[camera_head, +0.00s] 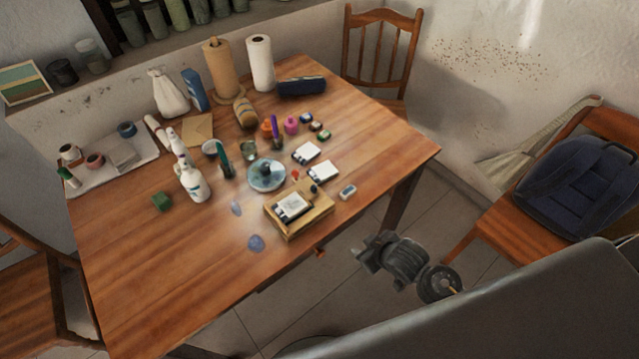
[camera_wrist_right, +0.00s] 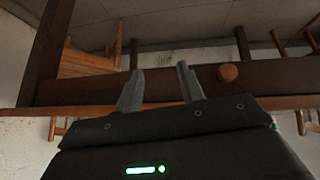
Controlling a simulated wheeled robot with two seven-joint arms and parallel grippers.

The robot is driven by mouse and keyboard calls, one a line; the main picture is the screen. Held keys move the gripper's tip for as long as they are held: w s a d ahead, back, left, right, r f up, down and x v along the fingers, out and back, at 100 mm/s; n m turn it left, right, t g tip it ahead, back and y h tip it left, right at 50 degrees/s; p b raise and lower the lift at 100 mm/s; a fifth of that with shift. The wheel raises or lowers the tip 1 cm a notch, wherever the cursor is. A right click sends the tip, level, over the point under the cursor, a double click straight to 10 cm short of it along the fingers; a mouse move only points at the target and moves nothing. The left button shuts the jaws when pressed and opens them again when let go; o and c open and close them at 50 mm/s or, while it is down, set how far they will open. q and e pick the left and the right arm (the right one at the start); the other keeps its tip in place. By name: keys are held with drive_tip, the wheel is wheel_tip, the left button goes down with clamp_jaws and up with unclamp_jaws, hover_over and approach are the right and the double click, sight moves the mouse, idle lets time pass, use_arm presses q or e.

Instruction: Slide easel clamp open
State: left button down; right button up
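A small wooden box-like stand (camera_head: 302,222) sits near the table's right front edge, with a white-and-dark piece (camera_head: 291,206) lying in it. A small dark knob (camera_head: 314,190) shows at its back right corner. This may be the easel; I cannot make out a clamp for sure. My right gripper (camera_head: 365,255) is beyond the table's front edge, to the lower right of the stand and apart from it. In the right wrist view its two fingers (camera_wrist_right: 160,82) are spread with nothing between them. My left gripper is not in view.
The wooden table (camera_head: 170,270) has a drawer knob (camera_head: 320,252) on its front, also in the wrist view (camera_wrist_right: 229,73). White bottles (camera_head: 192,182), a blue dish (camera_head: 267,176) and paper rolls (camera_head: 260,62) stand behind the stand. A chair with a navy backpack (camera_head: 580,185) is at right. The table's front left is clear.

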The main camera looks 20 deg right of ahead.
sight(315, 187)
drive_tip(key=w+a+r+n+y, duration=0.1)
drive_tip(key=w+r+y, duration=0.1)
drive_tip(key=w+r, duration=0.1)
drive_tip(key=w+a+r+n+t+y, duration=0.1)
drive_tip(key=w+r+n, duration=0.1)
drive_tip(key=w+r, duration=0.1)
drive_tip(key=w+a+r+n+t+y, duration=0.1)
drive_tip(key=w+r+n+y, duration=0.1)
drive_tip(key=w+r, duration=0.1)
drive_tip(key=shift+w+r+y, duration=0.2)
drive_tip(key=shift+r+y, duration=0.1)
drive_tip(key=shift+r, duration=0.15)
drive_tip(key=shift+w+d+r+n+g+y, duration=0.1)
drive_tip(key=shift+w+r+n+g+y, duration=0.15)
drive_tip(key=shift+w+r+n+y, duration=0.25)
drive_tip(key=shift+w+d+r+n+g+y, duration=0.1)
drive_tip(key=shift+w+r+n+g+y, duration=0.2)
drive_tip(key=shift+n+y, duration=0.35)
drive_tip(key=shift+d+r+n+g+y, duration=0.55)
drive_tip(key=shift+d+r+g+y, duration=0.8)
drive_tip(key=shift+d+r+y, duration=0.15)
drive_tip(key=x, duration=0.3)
drive_tip(key=p+x, duration=0.1)
drive_tip(key=x, duration=0.3)
drive_tip(key=w+p+x, duration=0.1)
drive_tip(key=x, duration=0.2)
drive_tip(key=shift+a+f, duration=0.1)
drive_tip(key=shift+f, duration=0.05)
clamp_jaws()
